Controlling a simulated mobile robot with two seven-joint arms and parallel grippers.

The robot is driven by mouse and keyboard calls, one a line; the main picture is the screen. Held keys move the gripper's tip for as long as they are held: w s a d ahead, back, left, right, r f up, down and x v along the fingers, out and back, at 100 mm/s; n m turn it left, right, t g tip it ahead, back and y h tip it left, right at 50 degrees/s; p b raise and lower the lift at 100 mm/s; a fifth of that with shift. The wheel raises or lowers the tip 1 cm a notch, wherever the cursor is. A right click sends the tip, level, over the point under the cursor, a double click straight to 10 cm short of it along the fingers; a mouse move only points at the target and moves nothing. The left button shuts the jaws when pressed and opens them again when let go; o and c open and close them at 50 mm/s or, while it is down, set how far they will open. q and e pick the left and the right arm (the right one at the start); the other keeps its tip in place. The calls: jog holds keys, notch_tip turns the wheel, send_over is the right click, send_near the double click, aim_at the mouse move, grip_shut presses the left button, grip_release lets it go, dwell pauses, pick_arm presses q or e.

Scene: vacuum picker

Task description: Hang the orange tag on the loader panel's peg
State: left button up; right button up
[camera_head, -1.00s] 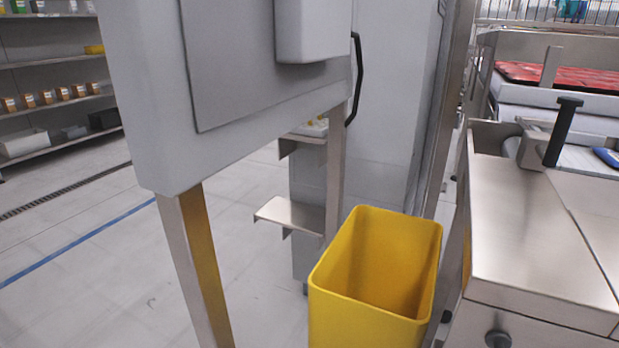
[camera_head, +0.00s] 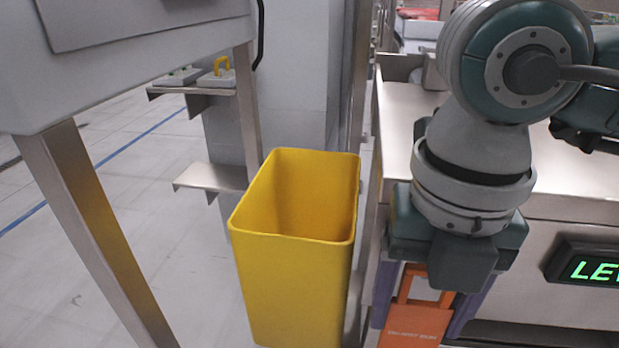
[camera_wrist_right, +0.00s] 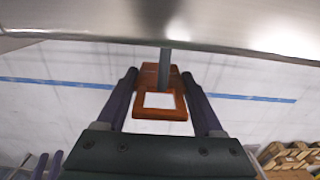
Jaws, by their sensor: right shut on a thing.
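The orange tag (camera_head: 412,335) hangs at the bottom of the head view, a flat plate with a square opening at its top. My right gripper (camera_head: 425,300) is shut on it, purple fingers on either side. In the right wrist view, the tag (camera_wrist_right: 160,114) sits between the fingers of that gripper (camera_wrist_right: 162,84), its opening facing the camera. A grey bar (camera_wrist_right: 165,62) shows at the tag's far part; I cannot tell whether they touch or whether it is the peg. I cannot make out the peg in the head view. My left gripper is not in view.
A yellow bin (camera_head: 292,280) stands left of the tag. A steel-topped machine (camera_head: 402,110) with a green-lit display (camera_head: 590,268) is at the right. A grey panel on legs (camera_head: 110,50) and small shelves (camera_head: 212,177) are at the left.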

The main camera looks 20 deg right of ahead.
jog(key=w+d+b, duration=0.1)
jog(key=w+d+f+b, duration=0.1)
jog(key=w, duration=0.1)
jog(key=shift+a, duration=0.1)
jog(key=shift+f, duration=0.1)
